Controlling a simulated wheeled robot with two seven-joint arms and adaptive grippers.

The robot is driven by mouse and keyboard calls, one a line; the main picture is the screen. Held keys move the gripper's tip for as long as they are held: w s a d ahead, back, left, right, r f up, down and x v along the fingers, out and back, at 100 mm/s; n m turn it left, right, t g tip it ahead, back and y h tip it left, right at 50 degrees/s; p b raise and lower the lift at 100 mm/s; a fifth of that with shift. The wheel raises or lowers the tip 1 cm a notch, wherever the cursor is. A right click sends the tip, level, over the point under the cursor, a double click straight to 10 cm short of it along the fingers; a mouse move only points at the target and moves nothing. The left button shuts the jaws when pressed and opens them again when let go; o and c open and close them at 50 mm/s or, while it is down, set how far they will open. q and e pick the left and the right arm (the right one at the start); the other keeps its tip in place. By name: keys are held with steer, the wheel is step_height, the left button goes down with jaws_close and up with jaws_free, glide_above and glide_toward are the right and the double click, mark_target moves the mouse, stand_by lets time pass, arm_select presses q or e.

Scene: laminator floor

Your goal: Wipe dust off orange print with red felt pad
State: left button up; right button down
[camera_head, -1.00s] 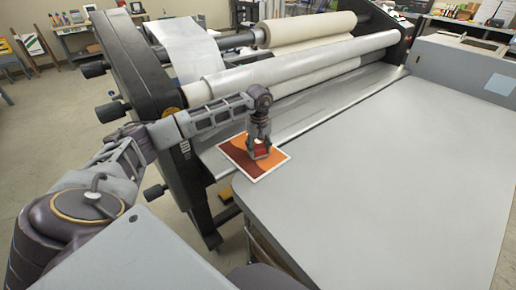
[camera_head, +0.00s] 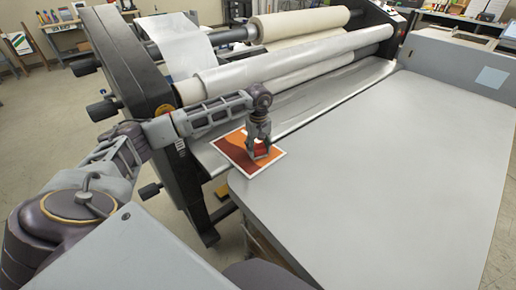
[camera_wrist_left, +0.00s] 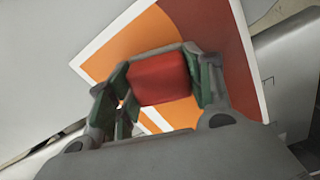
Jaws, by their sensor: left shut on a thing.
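The orange print (camera_head: 236,150) has a white border and dark red areas. It lies flat at the laminator's front, at the left corner of the grey table. It also shows in the left wrist view (camera_wrist_left: 118,55). My left gripper (camera_head: 260,154) is over the print, pointing down. In the left wrist view its fingers (camera_wrist_left: 160,85) are shut on the red felt pad (camera_wrist_left: 160,78). Whether the pad touches the print is hard to tell. Dust on the print cannot be made out. My right gripper is not in view.
The laminator's rollers (camera_head: 290,68) run behind the print, with its black side frame (camera_head: 125,60) at the left. The grey table (camera_head: 390,160) to the right is wide and clear. A grey box-like unit (camera_head: 465,60) stands at the table's far end.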

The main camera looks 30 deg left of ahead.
arm_select(q)
steer(key=shift+a, duration=0.1)
steer(key=shift+w+a+r+b, duration=0.1)
steer(key=shift+w+a+b, duration=0.1)
steer(key=shift+a, duration=0.55)
steer(key=shift+w+a+b, duration=0.2)
steer(key=shift+a, duration=0.55)
steer(key=shift+a, duration=0.1)
steer(key=shift+w+a+b, duration=0.2)
steer(key=shift+a+b, duration=0.05)
steer(key=shift+a, duration=0.45)
steer(key=shift+w+a+b, duration=0.15)
steer(key=shift+a+b, duration=0.05)
steer(key=shift+a, duration=0.55)
steer(key=shift+a, duration=0.1)
steer(key=shift+w+a, duration=0.2)
steer(key=shift+a, duration=0.55)
steer(key=shift+w+a, duration=0.2)
steer(key=shift+a, duration=0.5)
